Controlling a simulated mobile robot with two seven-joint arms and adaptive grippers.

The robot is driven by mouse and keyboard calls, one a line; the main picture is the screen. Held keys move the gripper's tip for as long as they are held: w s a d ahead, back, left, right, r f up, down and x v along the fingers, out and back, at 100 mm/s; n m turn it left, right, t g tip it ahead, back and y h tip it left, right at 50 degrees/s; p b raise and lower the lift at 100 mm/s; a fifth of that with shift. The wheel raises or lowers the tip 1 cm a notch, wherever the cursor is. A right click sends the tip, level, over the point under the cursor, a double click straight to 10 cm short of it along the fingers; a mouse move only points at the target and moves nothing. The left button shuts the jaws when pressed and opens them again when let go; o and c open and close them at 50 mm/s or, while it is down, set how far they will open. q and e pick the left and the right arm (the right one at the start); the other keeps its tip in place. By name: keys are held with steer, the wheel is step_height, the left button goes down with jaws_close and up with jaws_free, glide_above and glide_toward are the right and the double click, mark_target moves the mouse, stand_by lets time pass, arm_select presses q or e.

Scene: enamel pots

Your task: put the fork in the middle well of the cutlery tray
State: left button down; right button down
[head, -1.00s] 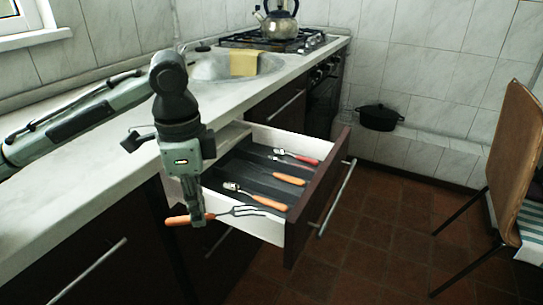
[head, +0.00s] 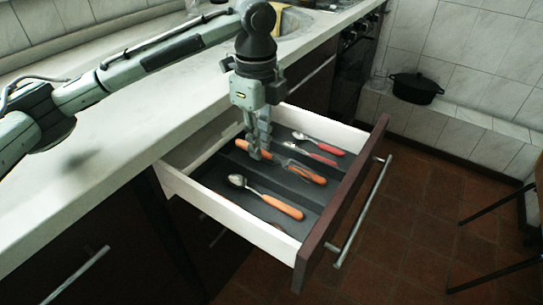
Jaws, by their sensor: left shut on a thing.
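The dark grey cutlery tray (head: 222,178) lies in the open drawer. My left gripper (head: 259,155) is over the tray, shut on the fork. The fork's orange handle (head: 240,145) sticks out to the left of the fingers. Its metal end points right, toward another orange-handled piece (head: 306,173), and is hard to make out. I cannot tell whether the fork touches the tray. An orange-handled spoon (head: 265,197) lies in the near part of the tray. Red-handled cutlery (head: 331,149) lies in the far part. My right gripper is not in view.
The drawer's dark front (head: 345,205) and its bar handle (head: 362,212) stand out over the tiled floor. The pale worktop (head: 120,120) runs along the left and is clear nearby. A black pot (head: 415,88) stands on the ledge at the back right.

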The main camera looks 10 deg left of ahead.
mark_target(270, 169)
arm_select(q)
steer(key=shift+w+d+f, duration=0.45)
steer(key=shift+w, duration=0.15)
steer(key=shift+w+d+f, duration=0.4)
steer(key=shift+w+f, duration=0.05)
steer(key=shift+w, duration=0.15)
steer(key=shift+s+f, duration=0.1)
steer(key=shift+f, duration=1.95)
steer(key=c, duration=1.5)
jaws_free()
steer(key=shift+f, duration=0.1)
steer(key=shift+c, duration=0.2)
step_height(270, 169, up, 12)
steer(key=shift+r, duration=0.2)
